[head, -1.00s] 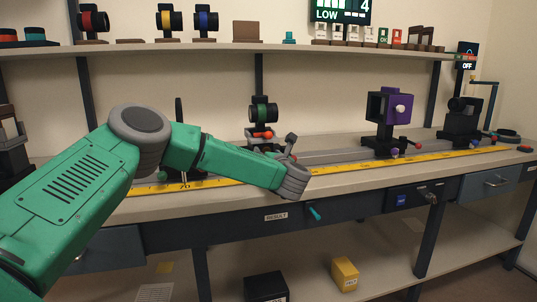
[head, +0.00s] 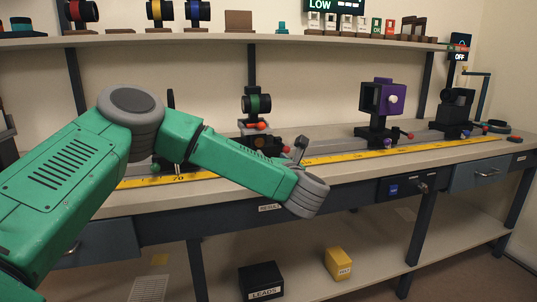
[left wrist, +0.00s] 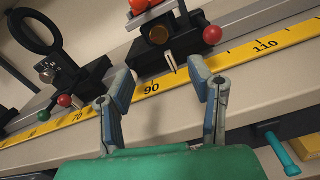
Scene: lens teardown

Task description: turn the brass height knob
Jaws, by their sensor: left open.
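A round brass-brown knob (left wrist: 159,35) sits on the front of the dark carriage (left wrist: 186,52) in the left wrist view; it also shows in the head view (head: 260,142). The carriage bears the green-ringed lens (head: 257,104) in the head view. My left gripper (left wrist: 160,70) is open and empty. Its fingers stand apart below the knob, over the yellow ruler and the bench edge, and do not touch the knob. In the head view the left wrist hangs before the bench front, with a fingertip (head: 299,148) showing. My right gripper is out of view.
A yellow ruler (head: 345,157) runs along the rail. A red ball (left wrist: 212,35) is on the carriage's right, and a ring mount (left wrist: 35,32) stands to its left. A purple mount (head: 370,97) stands farther right. A teal handle (left wrist: 281,153) juts from the bench front.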

